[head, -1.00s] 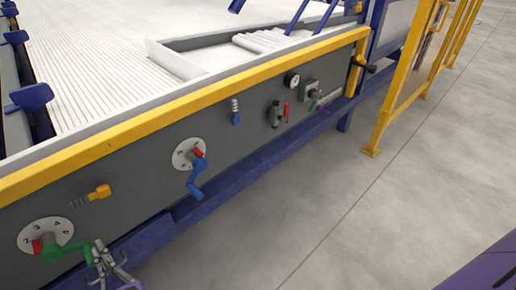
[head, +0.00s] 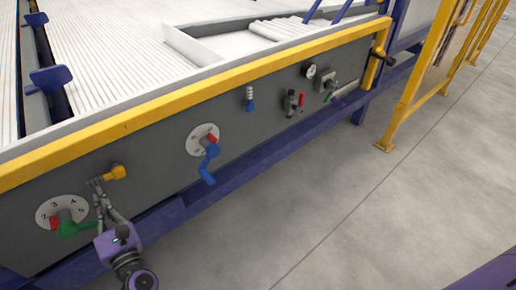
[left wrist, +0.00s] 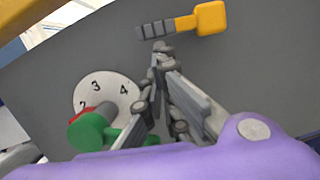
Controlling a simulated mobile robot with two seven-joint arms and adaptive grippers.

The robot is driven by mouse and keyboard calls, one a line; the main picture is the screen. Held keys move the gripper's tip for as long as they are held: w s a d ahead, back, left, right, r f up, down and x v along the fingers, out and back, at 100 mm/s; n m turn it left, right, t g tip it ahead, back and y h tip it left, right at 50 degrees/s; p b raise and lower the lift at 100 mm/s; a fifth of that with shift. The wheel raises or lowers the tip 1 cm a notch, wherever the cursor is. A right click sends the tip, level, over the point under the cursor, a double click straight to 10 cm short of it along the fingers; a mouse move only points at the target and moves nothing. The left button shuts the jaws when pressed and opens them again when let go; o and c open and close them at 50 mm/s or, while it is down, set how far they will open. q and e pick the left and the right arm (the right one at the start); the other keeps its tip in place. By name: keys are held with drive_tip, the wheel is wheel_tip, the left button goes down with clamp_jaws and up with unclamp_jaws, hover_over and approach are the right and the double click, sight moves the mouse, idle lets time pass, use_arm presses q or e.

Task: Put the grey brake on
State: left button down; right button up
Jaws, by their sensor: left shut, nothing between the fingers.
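No part is plainly marked as the grey brake, and I cannot tell which it is. A small dark grey fitting with a red lever (head: 301,100) and a grey box (head: 325,78) with a green part sit on the panel's right half. My left gripper (head: 96,182) is shut and empty, beside the yellow knob (head: 118,173) with its grey ribbed stem. In the left wrist view the fingertips (left wrist: 160,48) are just below that ribbed stem (left wrist: 167,27). The green crank (head: 80,230) on the numbered dial (left wrist: 105,88) is at the fingers' left. My right gripper is out of view.
A blue crank (head: 209,165) on a white dial and a blue knob (head: 250,105) stick out of the dark grey panel (head: 150,150). A yellow rail (head: 200,92) runs above. A yellow fence (head: 415,85) stands at right; the floor (head: 320,200) before the panel is clear.

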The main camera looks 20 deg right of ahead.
use_arm(q)
drive_tip(key=shift+r, duration=0.1)
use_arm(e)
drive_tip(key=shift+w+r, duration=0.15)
use_arm(q)
drive_tip(key=shift+a+r+m+p, duration=0.1)
drive_tip(key=shift+r+m+p, duration=0.05)
drive_tip(key=shift+m+p, duration=0.25)
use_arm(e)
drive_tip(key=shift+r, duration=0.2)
